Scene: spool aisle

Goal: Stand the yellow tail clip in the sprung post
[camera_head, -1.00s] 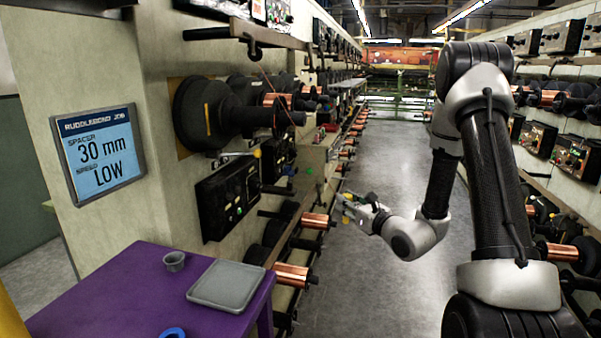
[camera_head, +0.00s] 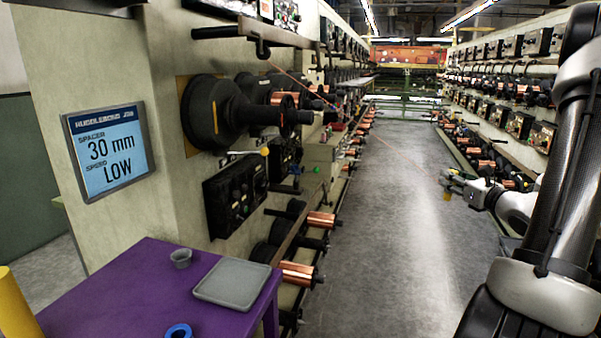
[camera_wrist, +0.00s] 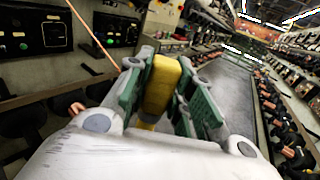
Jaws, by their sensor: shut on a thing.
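My gripper (camera_head: 452,184) is at the right of the head view, out over the aisle floor. It is shut on the yellow tail clip (camera_head: 446,196), which shows just below the fingers. In the wrist view the clip (camera_wrist: 161,85) is a rounded yellow block between the green finger pads. The wire (camera_wrist: 93,35) also shows at the upper left of the wrist view. I cannot pick out the sprung post.
The left machine has a large black spool holder (camera_head: 213,112), a control box (camera_head: 235,195), a yellow-knobbed lever (camera_head: 264,151) and copper spools (camera_head: 298,273). A purple table (camera_head: 120,290) holds a grey tray (camera_head: 232,285), a small cup and a blue ring. The aisle floor (camera_head: 385,240) is clear.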

